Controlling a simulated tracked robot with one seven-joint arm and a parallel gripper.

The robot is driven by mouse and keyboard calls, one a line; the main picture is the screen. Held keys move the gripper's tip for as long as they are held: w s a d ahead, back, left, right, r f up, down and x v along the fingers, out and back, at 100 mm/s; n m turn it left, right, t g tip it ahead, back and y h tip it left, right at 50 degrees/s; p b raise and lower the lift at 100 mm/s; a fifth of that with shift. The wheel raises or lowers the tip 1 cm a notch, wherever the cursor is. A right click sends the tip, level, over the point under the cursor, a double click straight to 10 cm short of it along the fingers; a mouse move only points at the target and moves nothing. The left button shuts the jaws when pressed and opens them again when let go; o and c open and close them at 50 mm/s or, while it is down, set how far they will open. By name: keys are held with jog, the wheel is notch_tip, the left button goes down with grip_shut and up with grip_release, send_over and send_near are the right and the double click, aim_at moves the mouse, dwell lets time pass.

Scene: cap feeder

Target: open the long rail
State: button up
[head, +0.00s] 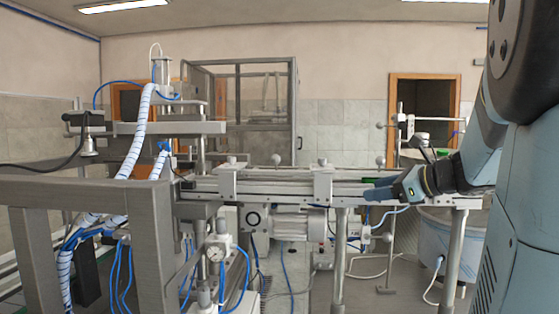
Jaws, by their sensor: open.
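The long rail (275,187) runs level across the middle of the head view, along the top of the cap feeder's conveyor. White brackets (322,180) with round knobs stand along it. Several thin parallel bars lie close together there, and I cannot tell whether the rail is shut or partly swung out. My gripper (368,188) reaches in from the right, with its fingers pointing left at the rail's right part. Its jaws are open, with no object seen between them. The gripper covers part of the rail, and I cannot tell whether it touches it.
A grey frame (152,240) with blue hoses and a pressure gauge (215,254) fills the left. A motor (290,222) sits under the conveyor. A large round metal bowl (436,226) stands at right behind my arm. A glazed cabinet (243,110) is at the back.

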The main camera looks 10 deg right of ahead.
aim_at(385, 161)
jog(key=w+d+r+m+t+h, duration=0.1)
jog(key=d+r+m+t, duration=0.1)
jog(key=d+m+t, duration=0.3)
jog(key=w+d+r+m+h, duration=0.1)
jog(key=d+r+m, duration=0.2)
jog(key=d, duration=0.5)
jog(key=x, duration=1.3)
jog(key=shift+w+f, duration=0.2)
jog(key=shift+w, duration=0.2)
grip_shut()
